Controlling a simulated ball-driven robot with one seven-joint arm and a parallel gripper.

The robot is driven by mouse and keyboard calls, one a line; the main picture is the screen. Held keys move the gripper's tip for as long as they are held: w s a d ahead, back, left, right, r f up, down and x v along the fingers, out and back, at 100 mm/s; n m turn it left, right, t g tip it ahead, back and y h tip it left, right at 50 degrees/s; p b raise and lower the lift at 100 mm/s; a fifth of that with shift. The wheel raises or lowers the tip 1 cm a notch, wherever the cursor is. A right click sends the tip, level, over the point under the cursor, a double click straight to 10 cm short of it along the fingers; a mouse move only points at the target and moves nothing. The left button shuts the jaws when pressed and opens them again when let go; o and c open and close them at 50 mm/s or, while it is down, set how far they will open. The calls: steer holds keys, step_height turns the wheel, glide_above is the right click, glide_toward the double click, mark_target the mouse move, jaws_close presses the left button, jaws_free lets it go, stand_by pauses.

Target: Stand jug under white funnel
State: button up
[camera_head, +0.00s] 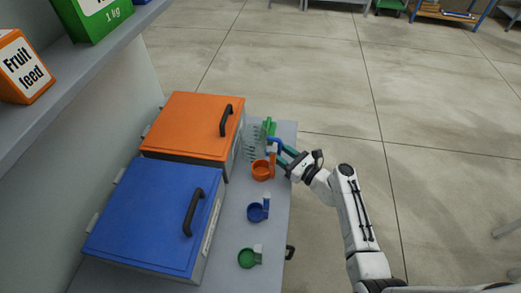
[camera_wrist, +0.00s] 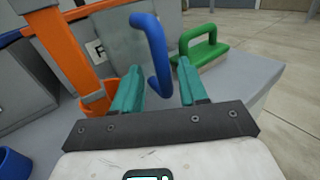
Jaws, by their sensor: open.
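A clear jug with tick marks (camera_head: 254,143) stands on the grey bench beside the orange box. Its blue handle (camera_head: 275,146) faces my gripper (camera_head: 284,157). In the wrist view the blue handle (camera_wrist: 153,50) rises between the two teal fingertips of my gripper (camera_wrist: 160,78), which are apart with a gap around it. I cannot tell whether either finger touches the handle. The clear jug body is hard to make out in the wrist view. I see no white funnel in either view.
An orange scoop (camera_head: 262,171) sits close to the fingers; blue (camera_head: 256,212) and green (camera_head: 247,258) ones stand nearer. A green-handled block (camera_wrist: 203,47) is beyond the jug. Orange (camera_head: 195,122) and blue (camera_head: 155,217) lidded boxes fill the bench's left. Open floor lies right.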

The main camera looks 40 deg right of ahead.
steer(key=shift+w, duration=0.1)
jaws_close()
stand_by(0.3)
